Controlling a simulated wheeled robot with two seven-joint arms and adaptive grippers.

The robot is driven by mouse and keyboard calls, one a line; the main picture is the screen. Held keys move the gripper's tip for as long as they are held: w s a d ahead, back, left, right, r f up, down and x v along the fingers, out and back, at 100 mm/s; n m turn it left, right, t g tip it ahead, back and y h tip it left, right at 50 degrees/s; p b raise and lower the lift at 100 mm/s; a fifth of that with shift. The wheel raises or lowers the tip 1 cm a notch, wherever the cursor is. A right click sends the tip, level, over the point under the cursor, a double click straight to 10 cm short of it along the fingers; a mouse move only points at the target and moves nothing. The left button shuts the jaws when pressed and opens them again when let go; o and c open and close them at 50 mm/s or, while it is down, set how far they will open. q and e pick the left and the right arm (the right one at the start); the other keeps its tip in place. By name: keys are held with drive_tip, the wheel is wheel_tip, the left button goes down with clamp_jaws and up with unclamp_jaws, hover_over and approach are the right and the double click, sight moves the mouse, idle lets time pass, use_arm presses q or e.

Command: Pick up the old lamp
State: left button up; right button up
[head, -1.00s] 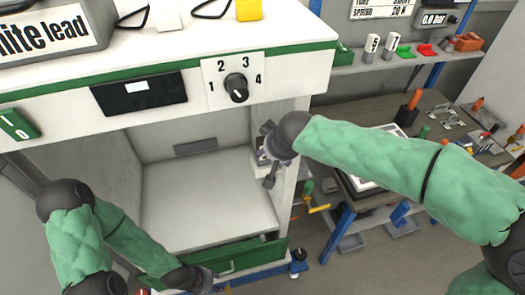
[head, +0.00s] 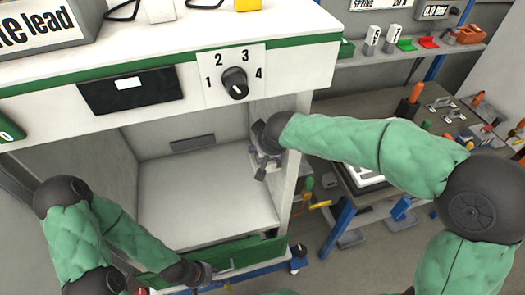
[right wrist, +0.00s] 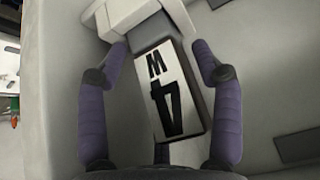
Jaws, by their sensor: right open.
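A dark-edged block with a white face marked "4 W" (right wrist: 167,95), which appears to be the old lamp, sits in a pale fitting (right wrist: 143,18) in the right wrist view. My right gripper (right wrist: 160,48) is open, with one finger on each side of the block; contact is not clear. In the head view my right gripper (head: 262,165) is inside the open cabinet bay by its right wall, and the block is hard to make out. My left gripper (head: 207,272) is low at the green drawer front (head: 230,255); its fingers are too small to read.
The white cabinet (head: 310,60) has a dial (head: 235,83) and a dark display panel (head: 130,91) above the bay. The bay floor (head: 205,205) is clear. A workbench (head: 440,140) with tools stands at the right.

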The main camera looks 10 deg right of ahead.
drive_tip(key=c, duration=1)
